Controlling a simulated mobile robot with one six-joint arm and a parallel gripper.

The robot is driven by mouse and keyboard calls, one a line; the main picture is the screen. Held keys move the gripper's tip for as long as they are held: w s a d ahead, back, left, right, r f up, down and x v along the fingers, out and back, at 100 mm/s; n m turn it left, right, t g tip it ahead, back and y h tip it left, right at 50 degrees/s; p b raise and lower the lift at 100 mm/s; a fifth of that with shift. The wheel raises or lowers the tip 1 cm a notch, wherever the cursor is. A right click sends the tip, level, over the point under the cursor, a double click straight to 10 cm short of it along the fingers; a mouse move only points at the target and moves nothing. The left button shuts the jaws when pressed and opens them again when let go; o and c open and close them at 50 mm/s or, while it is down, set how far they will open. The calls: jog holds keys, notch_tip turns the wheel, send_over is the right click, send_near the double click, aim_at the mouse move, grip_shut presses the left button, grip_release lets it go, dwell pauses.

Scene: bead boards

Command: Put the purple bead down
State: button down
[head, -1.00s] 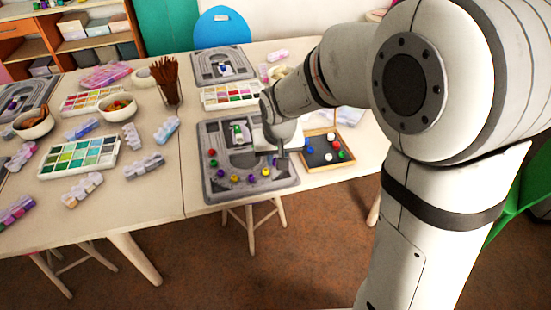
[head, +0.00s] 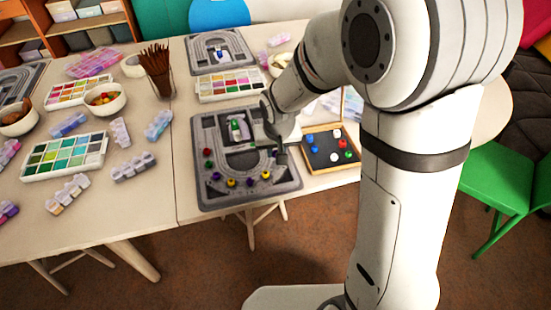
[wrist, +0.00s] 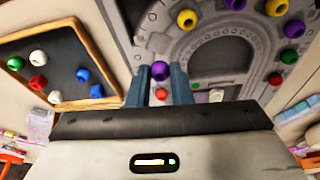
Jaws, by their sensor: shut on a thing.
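The purple bead (wrist: 160,70) sits between the two fingertips of my gripper (wrist: 162,82) in the wrist view, and the gripper is shut on it. In the head view my gripper (head: 281,156) is over the right side of the grey bead board (head: 205,130), near the tray. I cannot tell how far the bead is above the board. Yellow (head: 266,174), purple (head: 249,181), green and red beads lie along the board's curved track. More beads and a green item (head: 236,128) lie in its inner part.
A wood-framed dark tray (head: 322,157) with blue, white, red and green beads stands right of the board. A paint-like palette (head: 230,87) and another bead board (head: 218,40) lie behind. A cup of brown sticks (head: 158,70) stands to the left.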

aim_at(276, 168)
notch_tip(276, 168, down, 4)
jog(key=shift+r, duration=0.2)
jog(key=shift+s+f+b, duration=0.1)
jog(key=shift+f+b, duration=0.25)
jog(key=shift+b, duration=0.3)
jog(key=c, duration=1.7)
grip_release()
jog(key=o, duration=0.4)
jog(key=shift+s, duration=0.1)
